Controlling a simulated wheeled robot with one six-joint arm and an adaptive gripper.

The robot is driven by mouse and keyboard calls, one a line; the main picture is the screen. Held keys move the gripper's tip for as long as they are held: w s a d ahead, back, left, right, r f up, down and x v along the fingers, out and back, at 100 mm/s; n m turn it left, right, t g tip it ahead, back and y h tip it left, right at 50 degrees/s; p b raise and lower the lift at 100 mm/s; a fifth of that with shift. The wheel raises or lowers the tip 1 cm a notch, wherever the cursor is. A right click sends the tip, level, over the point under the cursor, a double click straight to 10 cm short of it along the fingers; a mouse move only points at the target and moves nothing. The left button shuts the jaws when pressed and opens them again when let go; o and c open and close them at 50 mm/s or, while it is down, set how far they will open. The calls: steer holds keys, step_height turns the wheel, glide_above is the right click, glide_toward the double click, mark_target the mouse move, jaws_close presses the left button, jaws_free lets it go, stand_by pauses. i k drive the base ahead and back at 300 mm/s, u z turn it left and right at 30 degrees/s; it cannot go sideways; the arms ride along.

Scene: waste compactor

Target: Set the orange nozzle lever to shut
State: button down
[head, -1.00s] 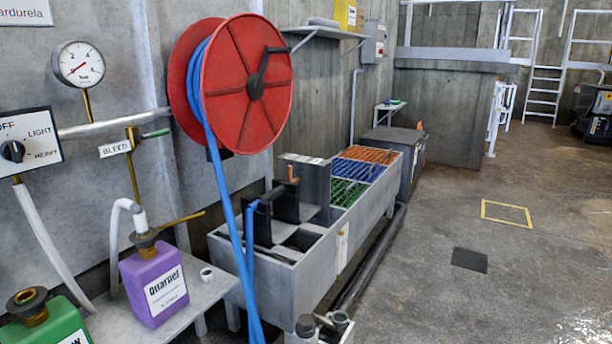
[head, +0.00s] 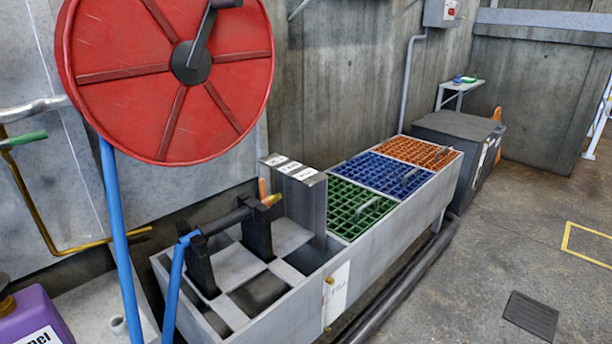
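The black spray nozzle (head: 232,220) rests across two dark upright holders (head: 258,232) in the near end of the long grey trough. The blue hose joins its left end. A small orange lever (head: 263,190) stands roughly upright near the nozzle's right end, with a brass-coloured tip (head: 272,200) beside it. The lever is small here, and I cannot tell from it whether the nozzle is open or shut. My gripper is not in view.
The red hose reel (head: 165,75) with its blue hose (head: 115,240) hangs in front at left. Green, blue and orange grates (head: 358,208) cover the far trough (head: 400,225). A purple jug (head: 30,318) is at lower left. Open floor (head: 490,245) lies at right.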

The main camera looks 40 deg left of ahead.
mark_target(265, 200)
steer(key=i, duration=1.45)
steer(key=u, duration=2.95)
steer(key=i, duration=0.5)
